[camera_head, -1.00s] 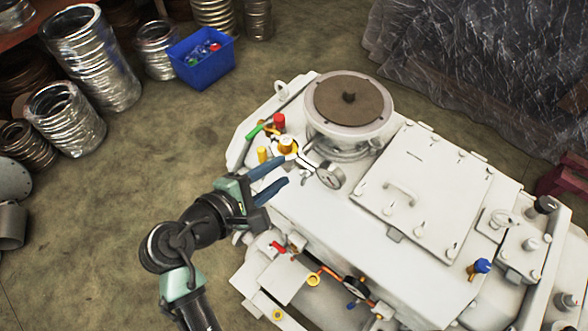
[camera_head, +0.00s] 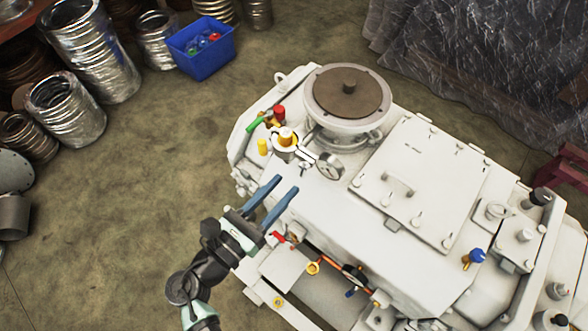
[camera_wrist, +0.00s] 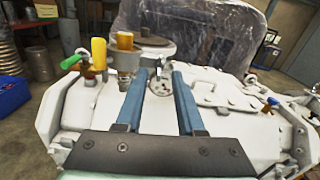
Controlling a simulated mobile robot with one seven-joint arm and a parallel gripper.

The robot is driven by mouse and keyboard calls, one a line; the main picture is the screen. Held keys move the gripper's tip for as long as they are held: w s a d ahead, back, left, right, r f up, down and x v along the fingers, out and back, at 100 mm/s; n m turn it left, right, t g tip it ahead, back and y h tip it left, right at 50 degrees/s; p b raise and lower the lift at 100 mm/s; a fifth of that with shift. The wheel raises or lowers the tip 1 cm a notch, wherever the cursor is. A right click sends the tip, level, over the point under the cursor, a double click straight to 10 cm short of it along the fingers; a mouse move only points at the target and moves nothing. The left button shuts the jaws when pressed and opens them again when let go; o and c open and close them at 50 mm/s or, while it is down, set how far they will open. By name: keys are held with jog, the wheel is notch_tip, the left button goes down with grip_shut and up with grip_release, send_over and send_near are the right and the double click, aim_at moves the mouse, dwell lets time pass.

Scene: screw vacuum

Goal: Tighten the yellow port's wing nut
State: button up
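The yellow port (camera_head: 286,138) is a yellow-topped fitting with a pale metal clamp around it, on the left part of the white machine. It also shows in the wrist view (camera_wrist: 125,42), up and left of my fingers. A small pale piece sticks out from the clamp's right side toward the gauge (camera_head: 330,166); it may be the wing nut, but it is too small to tell whether it is tight. My gripper (camera_head: 286,184) has two blue fingers, apart and empty. In the head view the fingertips are below the port, not touching it.
A green handle (camera_head: 255,124), a red knob (camera_head: 279,112) and a yellow handle (camera_head: 262,147) stand close around the port. A round flange with a brown top (camera_head: 347,92) rises behind. A flat cover (camera_head: 425,180) lies to the right.

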aim_at(300, 170)
jog(key=shift+x, duration=2.3)
grip_shut()
